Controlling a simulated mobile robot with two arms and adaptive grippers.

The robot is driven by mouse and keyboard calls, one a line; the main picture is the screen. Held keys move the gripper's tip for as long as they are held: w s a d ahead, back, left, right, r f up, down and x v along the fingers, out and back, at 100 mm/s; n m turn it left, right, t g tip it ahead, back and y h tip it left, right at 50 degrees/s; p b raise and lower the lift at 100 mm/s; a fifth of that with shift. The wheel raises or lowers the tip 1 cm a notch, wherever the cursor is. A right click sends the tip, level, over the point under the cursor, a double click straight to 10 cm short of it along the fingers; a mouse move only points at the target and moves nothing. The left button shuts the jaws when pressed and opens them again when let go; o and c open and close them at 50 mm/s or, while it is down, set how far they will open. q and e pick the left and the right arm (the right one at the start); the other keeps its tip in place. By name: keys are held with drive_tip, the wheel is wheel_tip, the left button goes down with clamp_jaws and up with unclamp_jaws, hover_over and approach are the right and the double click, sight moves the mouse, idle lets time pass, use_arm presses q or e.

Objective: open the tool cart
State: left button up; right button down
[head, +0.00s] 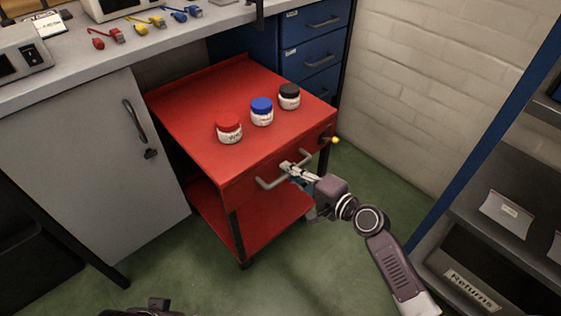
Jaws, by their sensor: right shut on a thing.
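The red tool cart (185,95) stands under the workbench edge, with a flat top and a lower shelf (215,205). Its front drawer (240,188) has a grey bar handle (270,184). The drawer looks closed against the cart body. My right gripper (288,168) is shut on the handle near its middle. My right arm reaches in from the lower right. Three jars stand on the cart top: one with a red lid (229,130), one with a blue lid (262,111) and one with a black lid (289,96).
A grey cabinet door (90,170) is left of the cart. Blue drawers (315,50) stand behind it. A shelf unit with a "Returns" label (470,288) is at the right. Green floor (315,265) is open before the cart. Coloured connectors lie on the workbench (75,65).

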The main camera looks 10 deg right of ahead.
use_arm(q)
drive_tip(key=shift+w+f, duration=0.1)
drive_tip(key=shift+f, duration=0.15)
use_arm(e)
drive_tip(key=shift+s+d, duration=0.45)
drive_tip(key=shift+s, duration=0.15)
use_arm(q)
drive_tip(key=shift+f, duration=0.1)
use_arm(e)
drive_tip(key=c, duration=2)
unclamp_jaws()
use_arm(q)
drive_tip(key=shift+w+d, duration=0.1)
drive_tip(key=shift+w, duration=0.05)
use_arm(e)
drive_tip(key=shift+o, duration=0.2)
use_arm(q)
drive_tip(key=shift+r, duration=0.25)
use_arm(e)
drive_tip(key=shift+s+d, duration=0.1)
use_arm(q)
drive_tip(key=shift+f, duration=0.1)
use_arm(e)
drive_tip(key=v, duration=1.1)
drive_tip(key=shift+s+d, duration=0.25)
drive_tip(key=shift+s, duration=0.1)
